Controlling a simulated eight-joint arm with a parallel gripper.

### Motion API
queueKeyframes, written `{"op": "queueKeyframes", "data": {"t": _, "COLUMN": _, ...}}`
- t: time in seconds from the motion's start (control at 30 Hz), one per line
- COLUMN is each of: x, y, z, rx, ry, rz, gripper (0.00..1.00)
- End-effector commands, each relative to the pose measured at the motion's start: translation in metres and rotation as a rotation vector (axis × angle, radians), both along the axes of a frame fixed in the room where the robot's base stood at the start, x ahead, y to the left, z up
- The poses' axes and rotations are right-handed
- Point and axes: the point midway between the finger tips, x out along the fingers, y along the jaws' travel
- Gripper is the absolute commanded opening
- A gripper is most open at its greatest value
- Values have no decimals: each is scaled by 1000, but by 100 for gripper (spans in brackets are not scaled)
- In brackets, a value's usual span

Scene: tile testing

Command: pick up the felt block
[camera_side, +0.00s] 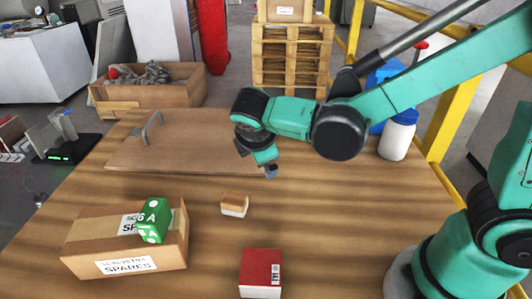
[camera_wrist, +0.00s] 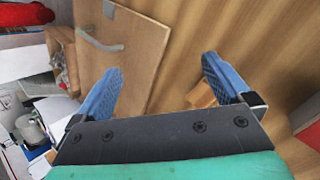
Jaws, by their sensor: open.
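A small block with a tan top and a pale lower part (camera_side: 235,205), which looks like the felt block, lies on the wooden table near its middle. In the wrist view this block (camera_wrist: 200,95) is partly hidden behind the right-hand finger. My gripper (camera_side: 257,160) is above the table, behind and a little right of the block, apart from it.
A cardboard spares box (camera_side: 125,240) with a green lettered cube (camera_side: 153,221) on top stands front left. A red box (camera_side: 261,272) stands in front of the block. A flat board with a handle (camera_side: 185,145) lies behind. A white bottle (camera_side: 397,137) stands back right. Table around the block is clear.

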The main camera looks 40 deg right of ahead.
Motion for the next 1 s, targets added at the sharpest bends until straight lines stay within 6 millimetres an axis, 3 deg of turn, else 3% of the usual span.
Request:
{"op": "queueKeyframes", "data": {"t": 0.2, "x": 16, "y": 44, "z": -36, "rx": -431, "ry": 163, "rz": 310, "gripper": 97}}
{"op": "queueKeyframes", "data": {"t": 0.5, "x": 1, "y": 80, "z": -77, "rx": -840, "ry": 318, "rz": 507, "gripper": 97}}
{"op": "queueKeyframes", "data": {"t": 0.73, "x": -3, "y": 82, "z": -86, "rx": -919, "ry": 353, "rz": 532, "gripper": 97}}
{"op": "queueKeyframes", "data": {"t": 1.0, "x": 16, "y": 53, "z": -101, "rx": -918, "ry": 353, "rz": 530, "gripper": 97}}
